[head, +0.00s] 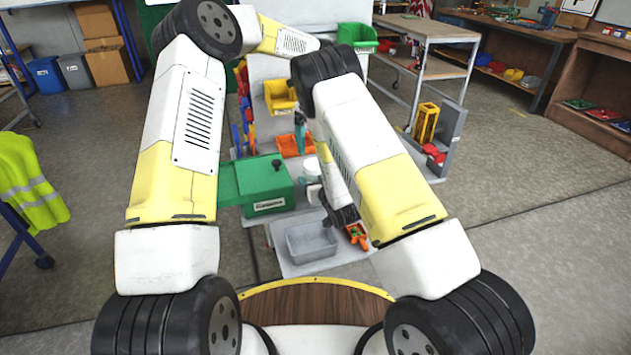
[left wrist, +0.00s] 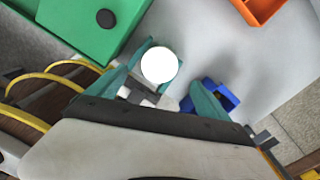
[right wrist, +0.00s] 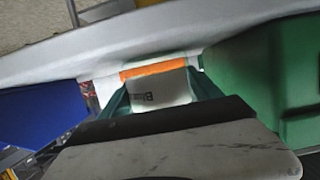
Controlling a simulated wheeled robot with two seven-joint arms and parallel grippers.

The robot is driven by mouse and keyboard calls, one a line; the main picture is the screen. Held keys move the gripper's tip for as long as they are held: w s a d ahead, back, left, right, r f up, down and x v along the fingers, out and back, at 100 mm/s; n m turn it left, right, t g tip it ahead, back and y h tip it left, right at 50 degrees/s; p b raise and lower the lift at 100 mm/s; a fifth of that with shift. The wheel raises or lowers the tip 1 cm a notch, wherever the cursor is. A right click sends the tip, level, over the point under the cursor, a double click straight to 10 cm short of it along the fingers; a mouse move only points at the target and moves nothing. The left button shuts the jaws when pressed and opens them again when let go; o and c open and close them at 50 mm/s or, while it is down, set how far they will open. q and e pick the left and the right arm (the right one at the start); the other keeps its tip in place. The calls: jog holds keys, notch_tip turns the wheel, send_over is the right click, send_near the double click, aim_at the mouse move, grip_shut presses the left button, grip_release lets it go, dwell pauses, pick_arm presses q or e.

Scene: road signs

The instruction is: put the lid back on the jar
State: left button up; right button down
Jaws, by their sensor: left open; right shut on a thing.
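A white jar (right wrist: 163,90) with dark lettering and an orange band sits between the fingers of my right gripper (right wrist: 160,88), which is shut on it. In the left wrist view a bright white round top (left wrist: 159,65) shows between the spread teal fingers of my left gripper (left wrist: 172,66). I cannot tell whether this round top is the lid or the jar's own top. My left gripper is open. In the head view the white jar (head: 312,168) stands beside the green box, partly hidden by my right arm. No separate lid shows clearly.
A green box (head: 266,188) with a black knob stands left of the jar. A grey tray (head: 311,243) lies in front. An orange bin (head: 290,146) and a yellow bin (head: 279,97) are behind. A blue object (left wrist: 217,95) is near my left fingers.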

pick_arm(q)
jog(key=shift+r, duration=2.4)
pick_arm(e)
jog(key=shift+c, duration=0.2)
grip_release()
jog(key=v, duration=0.7)
jog(key=shift+s+d+r, duration=0.1)
jog(key=shift+s, duration=0.3)
pick_arm(q)
jog(key=shift+s, duration=0.1)
